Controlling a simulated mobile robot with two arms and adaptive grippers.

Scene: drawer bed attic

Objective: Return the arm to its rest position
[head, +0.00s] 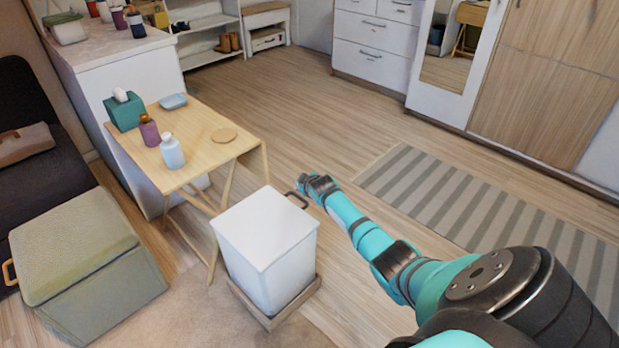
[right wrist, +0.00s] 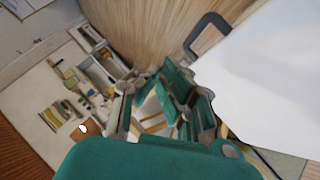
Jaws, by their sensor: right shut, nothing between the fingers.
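My right arm reaches from the lower right across the floor in the head view. My right gripper (head: 304,184) is just behind the white lidded bin (head: 268,243), near its dark handle (head: 296,199). In the right wrist view my right gripper (right wrist: 160,105) is shut and empty. There the white bin (right wrist: 275,75) fills the right side, with its dark handle (right wrist: 207,36) above the fingers. I cannot tell whether the gripper touches the handle. My left gripper is in neither view.
A folding wooden table (head: 213,156) with bottles and a green tissue box (head: 124,111) stands left of the bin. A green storage box (head: 75,262) is at lower left. A striped rug (head: 480,205) lies right of my arm. The wood floor (head: 320,110) behind is clear.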

